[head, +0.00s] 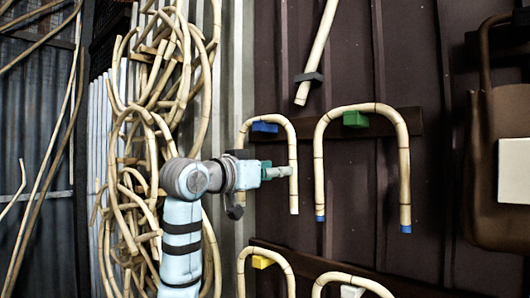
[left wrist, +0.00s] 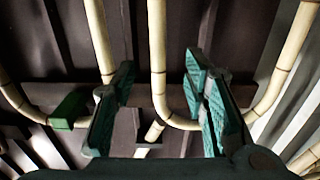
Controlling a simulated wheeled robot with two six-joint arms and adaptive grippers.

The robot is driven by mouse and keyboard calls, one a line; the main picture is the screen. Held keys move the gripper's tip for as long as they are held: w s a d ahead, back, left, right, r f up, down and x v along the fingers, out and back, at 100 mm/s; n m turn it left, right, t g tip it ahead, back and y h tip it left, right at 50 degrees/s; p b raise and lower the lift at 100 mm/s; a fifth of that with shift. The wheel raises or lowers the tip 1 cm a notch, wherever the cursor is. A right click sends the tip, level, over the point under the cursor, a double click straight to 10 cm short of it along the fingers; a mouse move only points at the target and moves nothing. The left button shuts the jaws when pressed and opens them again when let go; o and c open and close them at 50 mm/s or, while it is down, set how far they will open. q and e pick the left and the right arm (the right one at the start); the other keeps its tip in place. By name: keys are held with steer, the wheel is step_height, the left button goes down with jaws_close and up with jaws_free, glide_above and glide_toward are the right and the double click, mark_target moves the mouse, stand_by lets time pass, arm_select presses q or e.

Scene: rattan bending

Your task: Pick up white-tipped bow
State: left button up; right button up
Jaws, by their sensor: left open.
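The white-tipped bow (head: 292,160) is an upside-down U of pale cane with dark bands, hanging on a blue block (head: 264,128). Its right leg ends in a white tip (head: 294,211); its left leg is partly hidden by my arm. My left gripper (head: 278,172) is at the right leg, above the tip. In the left wrist view, where the arch shows at the bottom, this leg (left wrist: 158,55) appears between the open green fingers of my left gripper (left wrist: 158,95), with gaps on both sides. Contact cannot be told. My right gripper is not in view.
A larger bow (head: 404,165) with blue tips hangs on a green block (head: 355,119) to the right. Lower bows hang on a yellow block (head: 262,262) and a white block (head: 352,291). A straight cane (head: 318,50) is above. Coiled canes (head: 150,120) hang at left.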

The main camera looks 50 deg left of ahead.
arm_select(q)
steer(key=w+p, duration=0.2)
steer(key=w, duration=0.4)
steer(key=shift+a, duration=0.2)
steer(key=shift+f, duration=0.1)
jaws_close()
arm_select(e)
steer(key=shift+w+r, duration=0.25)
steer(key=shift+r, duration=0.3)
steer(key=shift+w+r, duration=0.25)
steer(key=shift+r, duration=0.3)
